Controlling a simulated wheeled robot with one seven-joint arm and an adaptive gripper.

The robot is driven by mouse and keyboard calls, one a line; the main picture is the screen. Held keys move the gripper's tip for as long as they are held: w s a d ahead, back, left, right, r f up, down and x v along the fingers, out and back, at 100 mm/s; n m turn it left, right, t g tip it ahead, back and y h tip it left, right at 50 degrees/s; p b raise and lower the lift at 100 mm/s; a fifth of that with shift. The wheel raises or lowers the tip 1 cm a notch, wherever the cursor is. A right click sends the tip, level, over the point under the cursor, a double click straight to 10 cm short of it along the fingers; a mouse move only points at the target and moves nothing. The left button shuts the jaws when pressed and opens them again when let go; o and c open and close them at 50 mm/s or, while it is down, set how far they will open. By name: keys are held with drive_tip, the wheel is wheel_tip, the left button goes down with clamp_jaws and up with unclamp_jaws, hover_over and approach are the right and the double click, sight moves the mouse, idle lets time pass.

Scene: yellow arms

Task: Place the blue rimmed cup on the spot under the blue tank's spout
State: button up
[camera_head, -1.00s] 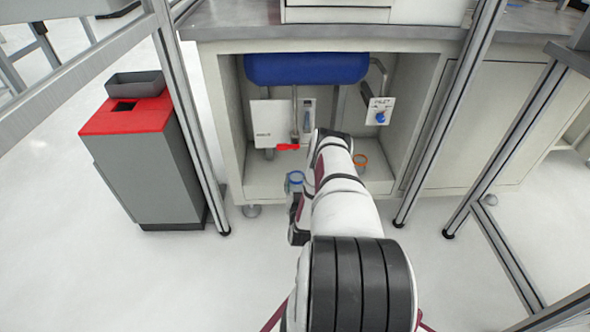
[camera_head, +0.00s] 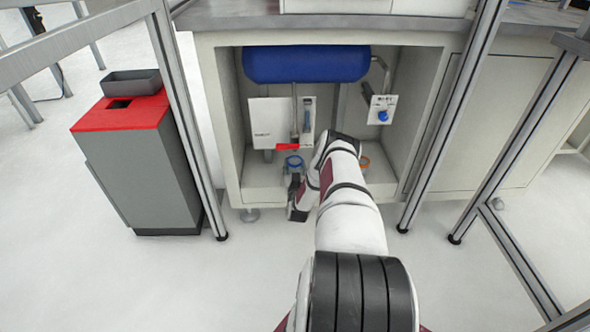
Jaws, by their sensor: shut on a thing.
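The blue tank (camera_head: 306,64) lies along the top of the open cabinet bay. A grey pipe (camera_head: 294,112) runs down from it to a red handle (camera_head: 288,147) in front of a white panel. The blue rimmed cup (camera_head: 294,161) is upright just below the red handle in the picture, inside the bay. My gripper (camera_head: 293,174) is shut on the cup from the near side, its fingers small and partly hidden. The spout's tip and the spot beneath it cannot be made out, nor whether the cup touches the floor.
An orange rimmed cup (camera_head: 362,160) stands to the right, partly hidden behind my arm. A valve plate with a blue knob (camera_head: 383,116) hangs at the bay's right. Metal frame posts stand either side of the bay. A grey bin with a red top (camera_head: 124,120) is at left.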

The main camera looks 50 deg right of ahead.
drive_tip(key=o, duration=1.2)
drive_tip(key=shift+f, duration=0.15)
drive_tip(key=shift+s+a+r, duration=0.1)
drive_tip(key=shift+r, duration=0.1)
drive_tip(key=p+v, duration=0.5)
drive_tip(key=v, duration=0.6)
drive_tip(key=shift+s+a, duration=0.25)
drive_tip(key=shift+a, duration=0.05)
